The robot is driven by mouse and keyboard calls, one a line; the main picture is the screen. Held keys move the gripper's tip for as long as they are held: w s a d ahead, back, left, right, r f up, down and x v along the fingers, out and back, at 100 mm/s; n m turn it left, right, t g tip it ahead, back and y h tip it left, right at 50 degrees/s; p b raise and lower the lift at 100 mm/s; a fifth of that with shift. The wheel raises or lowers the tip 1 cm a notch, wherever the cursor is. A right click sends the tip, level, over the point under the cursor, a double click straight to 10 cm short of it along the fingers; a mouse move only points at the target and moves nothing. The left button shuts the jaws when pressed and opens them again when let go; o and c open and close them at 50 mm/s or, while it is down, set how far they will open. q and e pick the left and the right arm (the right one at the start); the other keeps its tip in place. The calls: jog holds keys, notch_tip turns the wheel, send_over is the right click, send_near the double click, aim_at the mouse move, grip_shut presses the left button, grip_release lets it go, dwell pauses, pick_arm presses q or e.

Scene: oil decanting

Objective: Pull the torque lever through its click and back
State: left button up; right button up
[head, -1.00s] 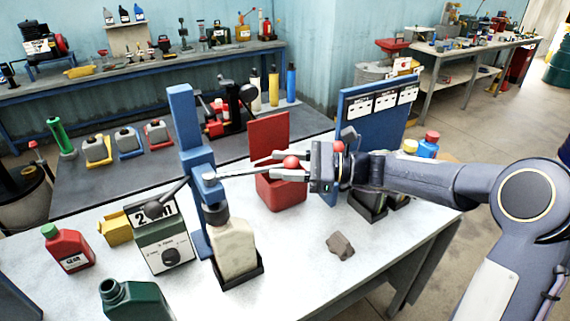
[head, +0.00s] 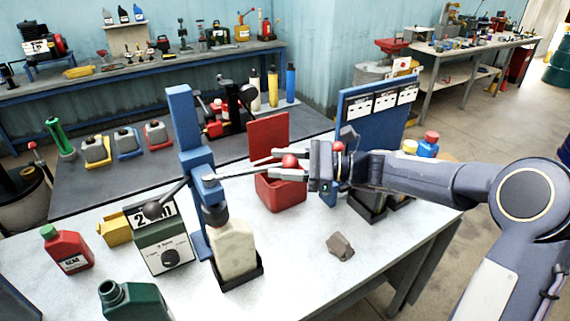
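The torque lever is a thin grey rod (head: 240,173) that runs right from a blue bracket on an upright blue post (head: 183,125) to a red ball knob (head: 290,161). My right gripper (head: 284,164) reaches in from the right, and its two fingers lie around the knob end of the lever and appear closed on it. A second rod with a black ball (head: 153,210) slants down left from the post. Below the bracket, a cream bottle (head: 234,248) with a dark cap stands upright in a black holder. My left gripper is out of view.
A green box with a dial (head: 165,252) stands left of the bottle. A red open bin (head: 281,193) is behind my gripper, and a blue panel (head: 352,110) rises at the right. A grey lump (head: 340,246) lies on the white table. The front middle of the table is clear.

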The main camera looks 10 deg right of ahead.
jog(key=shift+o, duration=1.3)
jog(key=shift+w+a, duration=0.15)
jog(key=shift+a, duration=0.1)
jog(key=shift+d, duration=0.1)
jog(key=b+v, duration=0.2)
jog(key=v, duration=0.5)
jog(key=shift+d, duration=0.4)
